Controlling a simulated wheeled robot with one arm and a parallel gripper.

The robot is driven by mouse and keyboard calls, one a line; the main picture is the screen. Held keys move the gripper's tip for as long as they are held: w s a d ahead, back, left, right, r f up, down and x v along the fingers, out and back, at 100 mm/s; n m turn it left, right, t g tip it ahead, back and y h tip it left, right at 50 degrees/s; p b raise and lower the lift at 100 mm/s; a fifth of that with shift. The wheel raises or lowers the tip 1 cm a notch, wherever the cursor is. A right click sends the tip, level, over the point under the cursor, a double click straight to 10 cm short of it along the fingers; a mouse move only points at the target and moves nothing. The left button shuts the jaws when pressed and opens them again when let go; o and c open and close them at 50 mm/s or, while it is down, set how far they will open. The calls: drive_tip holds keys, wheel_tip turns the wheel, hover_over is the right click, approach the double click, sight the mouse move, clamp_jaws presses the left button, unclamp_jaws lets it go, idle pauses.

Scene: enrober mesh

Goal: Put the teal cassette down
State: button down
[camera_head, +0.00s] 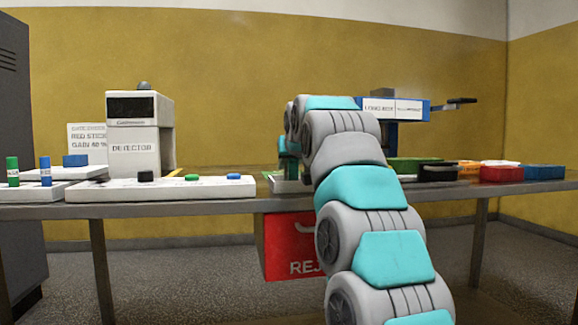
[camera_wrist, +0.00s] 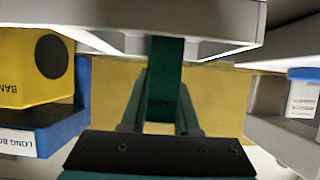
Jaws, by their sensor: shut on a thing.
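The teal cassette (camera_wrist: 165,75) shows in the wrist view as a dark green upright strip with lettering low on its face. My gripper (camera_wrist: 162,108) is shut on it, one finger on each side. The cassette's upper end meets or passes behind a pale grey frame (camera_wrist: 150,20); I cannot tell whether they touch. In the head view my arm hides most of the gripper, and only small teal parts show left of the wrist. I cannot make out the cassette there.
A blue holder (camera_wrist: 80,118) with a yellow cassette (camera_wrist: 30,68) is at the wrist view's left. In the head view, a white detector (camera_head: 132,140) stands left on the table (camera_head: 200,208). Dark green, red and blue items lie right. A red reject bin (camera_head: 288,250) hangs below.

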drive_tip(key=shift+f, duration=0.15)
drive_tip(key=c, duration=0.6)
unclamp_jaws()
drive_tip(key=shift+c, duration=0.2)
drive_tip(key=shift+r, duration=0.25)
drive_tip(key=v, duration=1.1)
drive_tip(key=shift+s, duration=0.4)
drive_tip(key=shift+d+r, duration=0.1)
drive_tip(key=shift+r, duration=0.05)
